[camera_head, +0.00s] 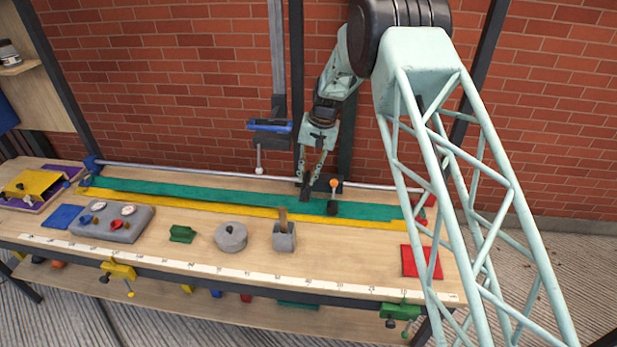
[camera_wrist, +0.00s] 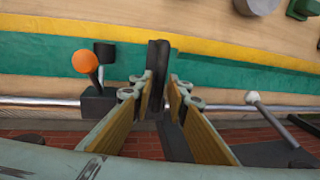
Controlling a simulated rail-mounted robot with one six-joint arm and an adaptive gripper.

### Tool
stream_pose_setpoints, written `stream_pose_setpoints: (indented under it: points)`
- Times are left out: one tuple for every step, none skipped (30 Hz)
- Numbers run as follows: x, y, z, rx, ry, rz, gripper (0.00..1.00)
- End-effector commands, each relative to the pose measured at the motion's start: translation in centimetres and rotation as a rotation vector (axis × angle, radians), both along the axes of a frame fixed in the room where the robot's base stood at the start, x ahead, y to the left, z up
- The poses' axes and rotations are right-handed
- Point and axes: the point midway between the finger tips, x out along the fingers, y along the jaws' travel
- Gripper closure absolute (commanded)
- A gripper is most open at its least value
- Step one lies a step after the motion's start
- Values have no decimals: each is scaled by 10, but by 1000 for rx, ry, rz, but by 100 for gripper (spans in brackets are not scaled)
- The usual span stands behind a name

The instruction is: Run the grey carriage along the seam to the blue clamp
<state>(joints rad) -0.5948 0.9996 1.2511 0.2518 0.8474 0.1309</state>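The grey carriage (camera_head: 322,186) sits on a long metal rail (camera_head: 200,172) that runs along the back of the bench, right of its middle. It carries a lever with an orange knob (camera_wrist: 85,62) and a dark upright handle (camera_wrist: 158,60). My gripper (camera_head: 306,184) comes down from above at its left side. In the wrist view the fingertips (camera_wrist: 161,80) lie on both sides of the handle, close against it. The blue clamp (camera_head: 91,162) is at the rail's far left end. Green (camera_head: 200,194) and yellow (camera_head: 190,204) strips run along the rail's front; their edge may be the seam.
A white-tipped lever (camera_head: 259,160) hangs from a blue-and-grey bracket (camera_head: 270,127) over the rail, left of my gripper. A red clamp (camera_head: 430,197) is at the right end.

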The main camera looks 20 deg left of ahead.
Motion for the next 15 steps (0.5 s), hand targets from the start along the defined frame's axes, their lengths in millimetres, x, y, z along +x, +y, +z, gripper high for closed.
stream_pose_setpoints:
  points:
    - [0,0,0,0,0,0,80]
    - [0,0,0,0,0,0,78]
    - [0,0,0,0,1,0,76]
    - [0,0,0,0,1,0,76]
    - [0,0,0,0,1,0,76]
    - [0,0,0,0,1,0,76]
    - [0,0,0,0,1,0,76]
    - [0,0,0,0,1,0,76]
    - [0,-1,0,0,1,0,76]
    - [0,-1,0,0,1,0,76]
    - [0,-1,0,-1,1,0,76]
    - [0,-1,0,-2,2,0,76]
    - [0,-1,0,-1,1,0,76]
    - [0,-2,-1,-2,2,0,76]
    - [0,-2,0,-1,1,0,76]
